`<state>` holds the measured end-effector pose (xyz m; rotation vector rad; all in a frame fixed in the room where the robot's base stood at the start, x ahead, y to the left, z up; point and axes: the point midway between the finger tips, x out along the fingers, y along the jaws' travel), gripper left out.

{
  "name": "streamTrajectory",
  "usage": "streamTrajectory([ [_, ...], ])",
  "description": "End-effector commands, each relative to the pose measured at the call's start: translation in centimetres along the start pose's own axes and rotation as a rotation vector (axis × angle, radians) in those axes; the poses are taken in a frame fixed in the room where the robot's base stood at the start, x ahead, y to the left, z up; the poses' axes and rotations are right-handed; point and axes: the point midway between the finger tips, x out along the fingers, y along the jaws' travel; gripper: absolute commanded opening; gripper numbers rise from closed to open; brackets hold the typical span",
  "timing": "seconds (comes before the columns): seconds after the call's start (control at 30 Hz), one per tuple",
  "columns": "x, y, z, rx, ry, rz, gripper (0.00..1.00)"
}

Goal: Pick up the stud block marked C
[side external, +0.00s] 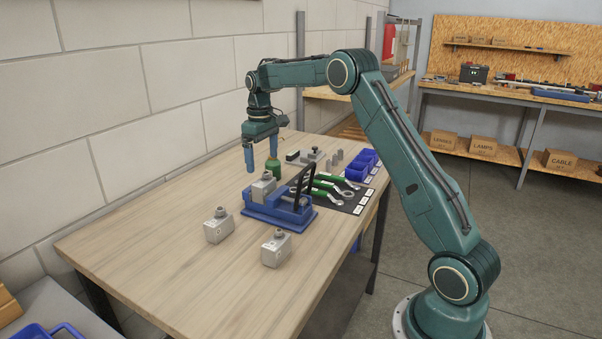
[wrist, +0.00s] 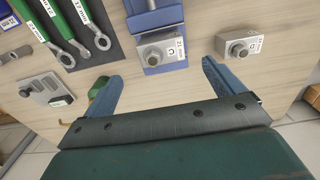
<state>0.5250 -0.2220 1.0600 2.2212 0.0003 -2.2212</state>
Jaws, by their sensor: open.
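The stud block marked C (wrist: 160,53) is grey with a bolt and nut on it and a white label. In the wrist view it sits at the end of the blue vise (wrist: 152,17). In the side view, a grey block (side external: 263,188) sits in the blue vise (side external: 262,214). My gripper (side external: 262,169) is open and empty, pointing down above the table behind the vise. In the wrist view, the fingers of my gripper (wrist: 160,76) are spread wide, with block C ahead of the gap between them. Whether the vise jaws clamp the block cannot be told.
Two loose stud blocks (side external: 218,229) (side external: 276,250) stand on the near table. Another block (wrist: 238,46) shows right of C. Green-handled wrenches (side external: 328,190) and blue bins (side external: 360,166) lie beyond the vise. The table's left is clear.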

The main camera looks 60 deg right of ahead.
Motion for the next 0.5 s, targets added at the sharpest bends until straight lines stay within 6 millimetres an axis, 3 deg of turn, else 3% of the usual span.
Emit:
streamTrajectory([
  [0.2,3.4,0.0,0.0,0.0,-0.002,-0.001,0.94],
  [0.5,5.0,0.0,0.0,0.0,0.0,0.0,0.94],
])
